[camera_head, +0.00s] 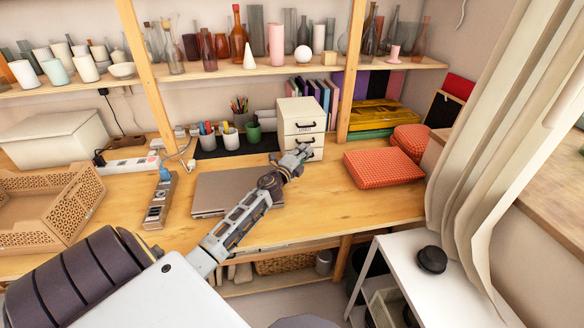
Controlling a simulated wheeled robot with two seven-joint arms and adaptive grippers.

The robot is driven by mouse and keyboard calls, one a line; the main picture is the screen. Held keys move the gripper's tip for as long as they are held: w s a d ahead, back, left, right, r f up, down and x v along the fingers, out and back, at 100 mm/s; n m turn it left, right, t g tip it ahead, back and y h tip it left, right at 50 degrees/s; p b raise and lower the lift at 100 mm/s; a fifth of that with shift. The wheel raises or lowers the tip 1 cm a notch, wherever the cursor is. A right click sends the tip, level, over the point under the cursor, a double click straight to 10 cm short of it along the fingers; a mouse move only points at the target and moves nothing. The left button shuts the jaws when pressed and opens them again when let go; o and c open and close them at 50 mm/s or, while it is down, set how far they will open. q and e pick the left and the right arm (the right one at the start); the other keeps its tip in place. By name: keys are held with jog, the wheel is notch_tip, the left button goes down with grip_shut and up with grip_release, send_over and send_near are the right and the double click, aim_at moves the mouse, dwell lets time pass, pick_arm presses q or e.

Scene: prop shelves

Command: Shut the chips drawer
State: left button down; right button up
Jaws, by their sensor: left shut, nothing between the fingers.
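A small white drawer unit (300,110) stands on the wooden desk against the back, with dark handles on its fronts. Small lettering shows near its upper handle, too small to read. I cannot tell which drawer is the chips drawer or whether any drawer stands out. My left arm reaches in from the lower left, and my left gripper (303,151) is shut and empty at the unit's lower front. It hides part of the lower fronts, and I cannot tell whether it touches them. My right gripper is not in view.
A closed grey laptop (220,190) lies under my left forearm. Red checked cushions (382,168) lie to the right of the unit. Pen cups (230,137) stand to its left. A power strip (160,200) and a wooden crate (60,237) are further left.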

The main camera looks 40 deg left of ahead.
pick_arm(q)
jog(key=s+d+f, duration=0.1)
jog(key=s, duration=0.9)
jog(key=shift+s+d+f, duration=0.25)
jog(key=shift+s+d, duration=0.05)
jog(key=shift+s, duration=0.05)
dwell(0.7)
